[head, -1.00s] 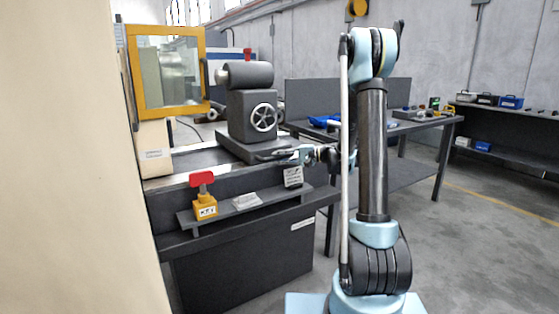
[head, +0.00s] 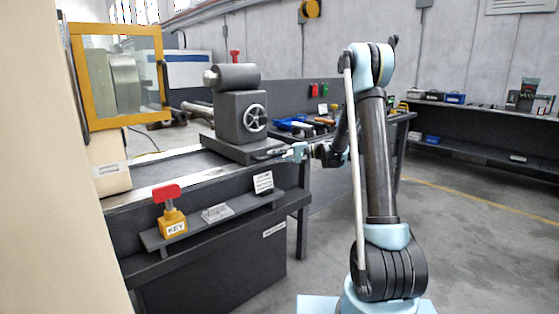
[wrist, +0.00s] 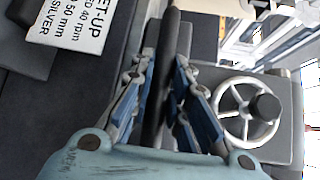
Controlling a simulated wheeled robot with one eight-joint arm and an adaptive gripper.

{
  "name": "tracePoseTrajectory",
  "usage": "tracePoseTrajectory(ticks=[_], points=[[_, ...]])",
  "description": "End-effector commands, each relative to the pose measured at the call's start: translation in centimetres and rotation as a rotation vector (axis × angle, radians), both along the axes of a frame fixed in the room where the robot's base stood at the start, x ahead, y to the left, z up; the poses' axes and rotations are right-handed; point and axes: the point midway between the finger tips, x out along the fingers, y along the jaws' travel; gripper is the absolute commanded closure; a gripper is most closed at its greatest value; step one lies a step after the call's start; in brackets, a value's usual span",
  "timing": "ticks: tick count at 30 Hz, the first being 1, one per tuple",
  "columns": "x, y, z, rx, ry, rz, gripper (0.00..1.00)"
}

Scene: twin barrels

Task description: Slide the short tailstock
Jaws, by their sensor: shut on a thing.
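The tailstock (head: 241,118) is a dark grey block with a thick barrel on top and a spoked handwheel (head: 255,118) on its side. It stands upright on the lathe bed (head: 165,182). In the wrist view the handwheel (wrist: 247,110) is at the right, beside my fingers. My gripper (head: 284,152) is low at the tailstock's right front. In the wrist view my gripper (wrist: 160,85) is shut on a dark bar (wrist: 168,60) that runs between its two fingers. Where the bar joins the tailstock is unclear.
A yellow-framed guard window (head: 118,116) stands at the left. A shelf (head: 215,226) in front of the bed carries a yellow key block (head: 172,222) with a red handle and a set-up card (head: 263,183). A workbench with tools stands behind my arm. Open floor lies at the right.

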Motion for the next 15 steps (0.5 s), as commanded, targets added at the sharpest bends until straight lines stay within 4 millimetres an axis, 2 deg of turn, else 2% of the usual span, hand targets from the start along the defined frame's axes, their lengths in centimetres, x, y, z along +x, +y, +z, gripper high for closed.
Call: tracePoseTrajectory(ticks=[6, 15], points=[[1.6, -0.9, -0.3, -0.006, 0.000, 0.013, 1.00], [2.5, -1.5, -0.3, -0.006, -0.001, 0.014, 1.00]])
